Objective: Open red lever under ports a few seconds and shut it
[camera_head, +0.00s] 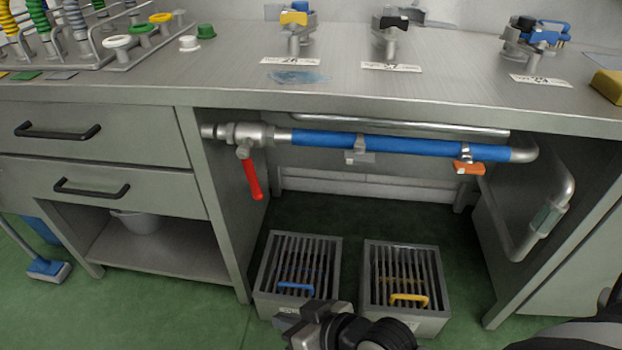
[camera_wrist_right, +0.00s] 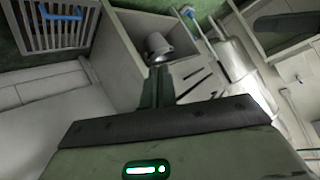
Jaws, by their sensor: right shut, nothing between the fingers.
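The red lever (camera_head: 251,178) hangs down from a metal valve (camera_head: 243,134) at the left end of the blue pipe under the bench top. It points steeply down, tilted slightly, crosswise to the pipe. Above it on the bench top stand ports with yellow (camera_head: 294,20), black (camera_head: 393,24) and blue (camera_head: 540,36) parts. My right gripper (camera_head: 290,328) is low at the bottom of the head view, in front of the floor drain boxes and well below the lever. It is shut and empty; its fingers show in the right wrist view (camera_wrist_right: 159,88). The lever is not recognisable there. My left gripper is not in view.
The blue pipe (camera_head: 400,145) runs right, with a grey tap (camera_head: 359,156) and an orange tap (camera_head: 469,168). Two slatted boxes, with blue (camera_head: 295,287) and yellow (camera_head: 408,299) handles, stand on the green floor. Drawers and a bucket (camera_head: 140,221) are left. Space around the lever is clear.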

